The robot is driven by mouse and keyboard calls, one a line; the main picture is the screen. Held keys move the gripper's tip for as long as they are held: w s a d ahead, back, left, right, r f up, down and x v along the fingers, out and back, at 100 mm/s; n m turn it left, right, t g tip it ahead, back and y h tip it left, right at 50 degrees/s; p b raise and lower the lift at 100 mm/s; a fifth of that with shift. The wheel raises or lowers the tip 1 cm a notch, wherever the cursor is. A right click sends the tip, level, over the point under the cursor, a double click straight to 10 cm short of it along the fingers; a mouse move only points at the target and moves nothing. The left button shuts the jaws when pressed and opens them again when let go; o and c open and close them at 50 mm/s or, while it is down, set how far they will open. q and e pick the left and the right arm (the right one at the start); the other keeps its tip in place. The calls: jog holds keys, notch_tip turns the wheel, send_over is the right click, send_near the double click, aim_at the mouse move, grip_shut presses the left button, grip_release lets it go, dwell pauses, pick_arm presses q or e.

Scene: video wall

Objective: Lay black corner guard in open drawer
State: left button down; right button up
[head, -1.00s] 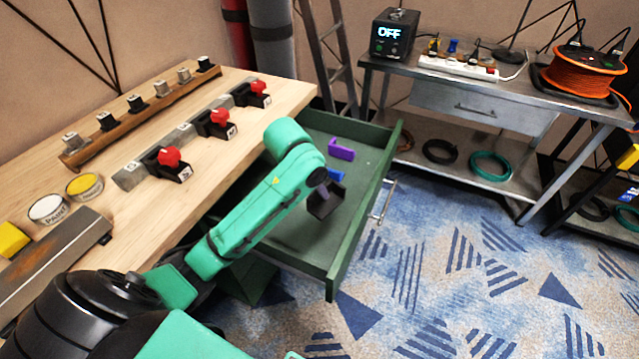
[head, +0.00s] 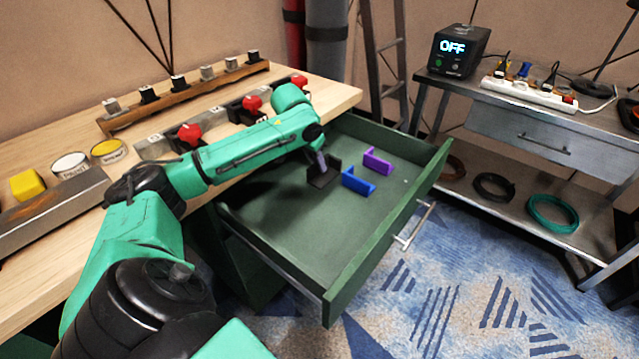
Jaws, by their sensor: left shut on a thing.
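The black corner guard (head: 323,179) is in my left gripper (head: 321,161), low inside the open green drawer (head: 280,226). I cannot tell whether the guard touches the drawer floor. A blue corner guard (head: 357,183) lies just to its right, and a purple corner guard (head: 378,162) lies beyond that. My left arm reaches over the workbench edge from the left, and its wrist hides part of the gripper. My right gripper is not in view.
The wooden workbench (head: 330,95) carries red-knobbed switches (head: 190,133), paint cans (head: 109,151) and a yellow block (head: 27,185). The drawer's front part is bare. A metal table (head: 520,140) with a power strip stands at the right.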

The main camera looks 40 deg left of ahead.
aim_at(315, 175)
pick_arm(q)
notch_tip(315, 175, down, 6)
jog(key=shift+f+b, duration=0.15)
jog(key=shift+b, duration=0.35)
jog(key=c, duration=0.9)
grip_release()
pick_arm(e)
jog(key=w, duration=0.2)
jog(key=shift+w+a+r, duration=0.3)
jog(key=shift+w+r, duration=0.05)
pick_arm(q)
jog(key=shift+s+r, duration=0.1)
jog(key=shift+r, duration=0.1)
jog(key=p+v, duration=0.1)
jog(key=v, duration=1)
jog(key=shift+s+r+p, duration=0.2)
jog(key=shift+r+p, duration=0.1)
jog(key=shift+p, duration=0.1)
jog(key=shift+d, duration=0.1)
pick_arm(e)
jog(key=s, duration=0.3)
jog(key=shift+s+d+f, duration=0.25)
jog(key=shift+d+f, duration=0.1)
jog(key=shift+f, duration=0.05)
